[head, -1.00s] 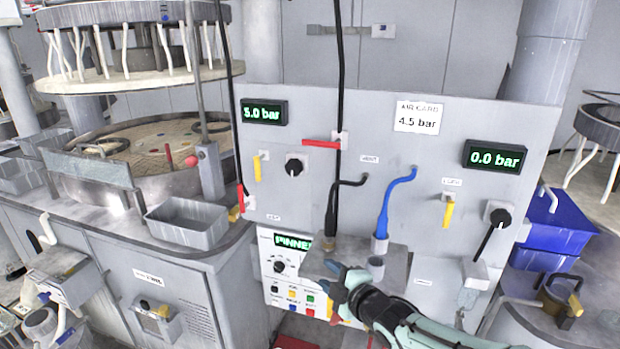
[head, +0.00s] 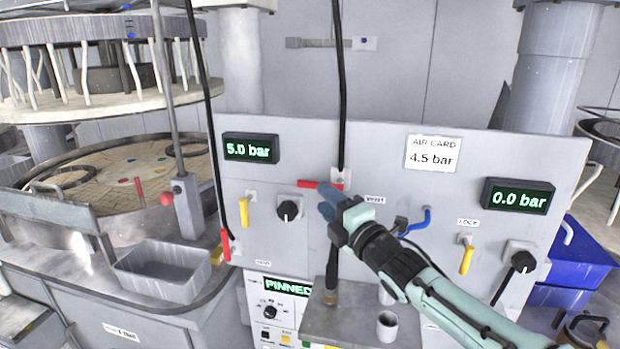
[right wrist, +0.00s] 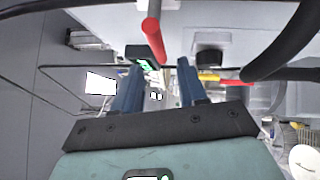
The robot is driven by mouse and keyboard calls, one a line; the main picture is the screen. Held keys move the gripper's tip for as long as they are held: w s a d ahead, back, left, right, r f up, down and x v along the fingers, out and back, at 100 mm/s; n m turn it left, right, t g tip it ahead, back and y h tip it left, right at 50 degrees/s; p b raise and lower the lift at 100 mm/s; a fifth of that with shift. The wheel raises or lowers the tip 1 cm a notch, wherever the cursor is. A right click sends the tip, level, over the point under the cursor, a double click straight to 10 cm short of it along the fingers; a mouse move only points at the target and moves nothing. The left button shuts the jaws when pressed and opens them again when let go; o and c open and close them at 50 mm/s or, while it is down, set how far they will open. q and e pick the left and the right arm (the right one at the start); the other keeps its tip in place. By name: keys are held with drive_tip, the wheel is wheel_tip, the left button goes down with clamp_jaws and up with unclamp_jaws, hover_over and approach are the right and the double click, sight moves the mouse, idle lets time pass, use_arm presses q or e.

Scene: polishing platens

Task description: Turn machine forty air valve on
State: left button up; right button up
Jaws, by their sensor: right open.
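A grey control panel (head: 380,240) carries several levers. A red lever (head: 312,185) lies horizontally at its top middle, below a black hose; its right part is close to my right gripper (head: 327,203). Another red lever (head: 226,245) sits at the panel's left edge. My right gripper is open and empty, with its blue fingertips just below and in front of the top red lever. In the right wrist view a red bar (right wrist: 151,40) shows beyond and between the open fingers (right wrist: 155,78). Contact cannot be told. I cannot read which lever belongs to machine forty. My left gripper is not in view.
Yellow levers (head: 244,212) and (head: 467,260) and black knobs (head: 289,210) and (head: 523,262) project from the panel. Displays read 5.0 bar (head: 250,148) and 0.0 bar (head: 518,196). An air card (head: 433,154) reads 4.5 bar.

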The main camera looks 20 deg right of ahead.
sight(310, 184)
drive_tip(key=w, duration=0.2)
drive_tip(key=w+p, duration=0.1)
drive_tip(key=w, duration=0.1)
drive_tip(key=w+a+r+p, duration=0.1)
drive_tip(key=w, duration=0.1)
drive_tip(key=shift+w+r, duration=0.1)
drive_tip(key=shift+w, duration=0.45)
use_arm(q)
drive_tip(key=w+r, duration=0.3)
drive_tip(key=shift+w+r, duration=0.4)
use_arm(e)
drive_tip(key=shift+s, duration=0.1)
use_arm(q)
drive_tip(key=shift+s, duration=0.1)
use_arm(e)
clamp_jaws()
